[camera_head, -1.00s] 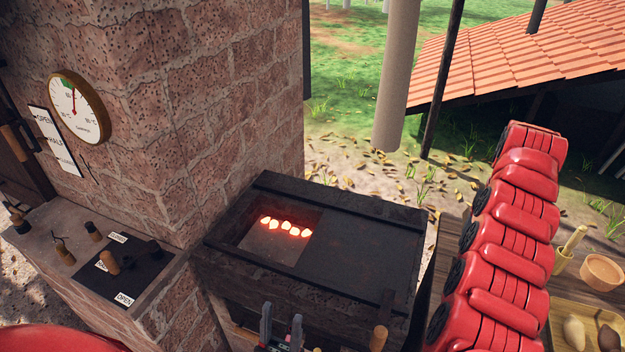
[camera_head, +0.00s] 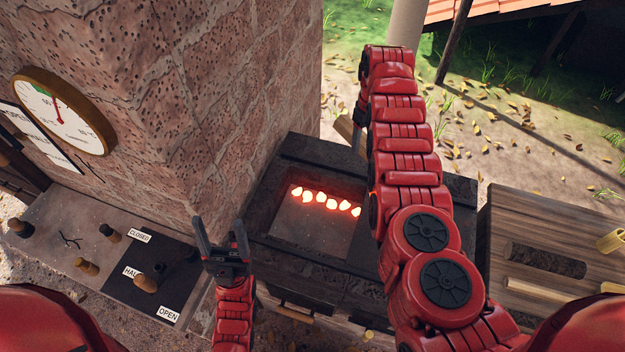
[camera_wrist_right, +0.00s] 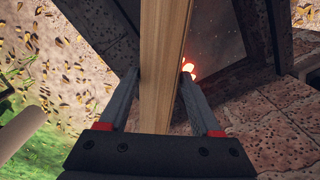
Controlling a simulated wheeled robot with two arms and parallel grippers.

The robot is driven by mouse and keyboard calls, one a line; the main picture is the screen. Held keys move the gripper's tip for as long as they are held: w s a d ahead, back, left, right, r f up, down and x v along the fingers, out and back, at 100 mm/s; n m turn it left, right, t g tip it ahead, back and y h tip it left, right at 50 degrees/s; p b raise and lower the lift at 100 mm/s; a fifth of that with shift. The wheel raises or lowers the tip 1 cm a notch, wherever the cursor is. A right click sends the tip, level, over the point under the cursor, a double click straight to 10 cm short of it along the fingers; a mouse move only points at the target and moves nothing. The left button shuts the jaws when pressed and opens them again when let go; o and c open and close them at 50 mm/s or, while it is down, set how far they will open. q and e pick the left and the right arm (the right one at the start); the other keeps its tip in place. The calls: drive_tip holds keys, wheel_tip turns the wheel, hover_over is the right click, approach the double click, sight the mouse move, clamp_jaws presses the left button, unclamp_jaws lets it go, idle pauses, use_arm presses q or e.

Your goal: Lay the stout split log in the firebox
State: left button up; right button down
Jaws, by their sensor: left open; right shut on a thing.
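The firebox (camera_head: 272,215) is a dark metal box against the brick wall, with its top partly open and a row of glowing embers (camera_head: 320,198) inside. My right gripper (camera_head: 358,118) is beyond the far right corner of the firebox, shut on a pale split log (camera_wrist_right: 165,40). In the right wrist view the log runs lengthwise between both fingers. In the head view only a short piece of the log (camera_head: 345,129) shows; my right arm hides the rest. My left gripper (camera_head: 220,236) is open and empty, left of the firebox's front.
A wooden table (camera_head: 500,225) at the right holds a dark bark-covered log (camera_head: 545,260) and a thin pale stick (camera_head: 540,291). A ledge with wooden-handled levers (camera_head: 145,283) is at the left, below a round dial (camera_head: 62,112). My right arm crosses the firebox's right side.

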drive_tip(key=s+a+f+n+p, duration=0.75)
drive_tip(key=s+a+f, duration=0.25)
drive_tip(key=s+a, duration=0.25)
wheel_tip(320, 180, down, 8)
drive_tip(key=w+b, duration=0.1)
drive_tip(key=b, duration=0.3)
drive_tip(key=shift+a+b, duration=0.35)
drive_tip(key=shift+b, duration=0.05)
unclamp_jaws()
